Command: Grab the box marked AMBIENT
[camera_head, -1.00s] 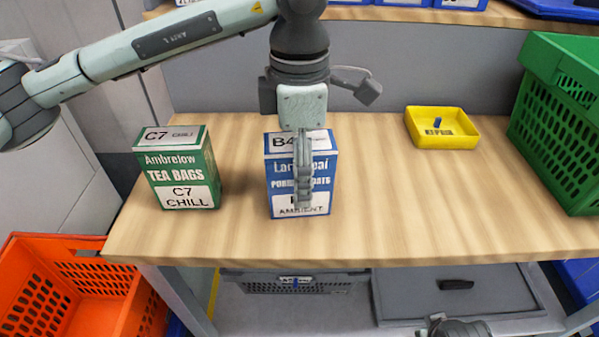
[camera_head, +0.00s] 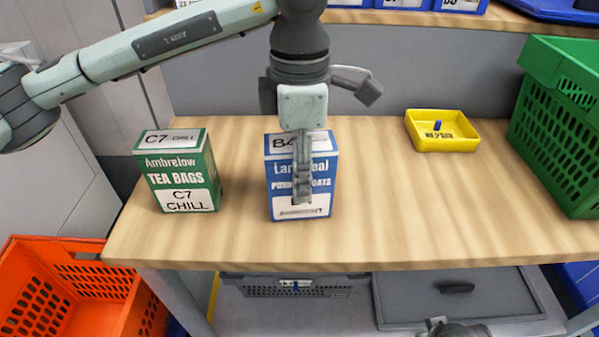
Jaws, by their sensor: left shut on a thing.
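The blue oats box (camera_head: 273,190) stands upright on the wooden table. Its top label starts with B4, and its lower front label is hard to read now, ending in T; it read AMBIENT a second ago. My left gripper (camera_head: 303,198) comes down from above and is shut on the blue box, with a finger in front of its front face. The other finger is hidden. The box appears to rest on the table still. The green tea bags box (camera_head: 180,175), marked C7 CHILL, stands to its left, apart from it. My right gripper's fingers are not in view.
A yellow tray (camera_head: 460,143) holding a small blue item lies at the right back. A green crate (camera_head: 560,140) stands at the right edge. An orange tote (camera_head: 110,317) is below left. The wooden table (camera_head: 400,220) is clear right of the blue box.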

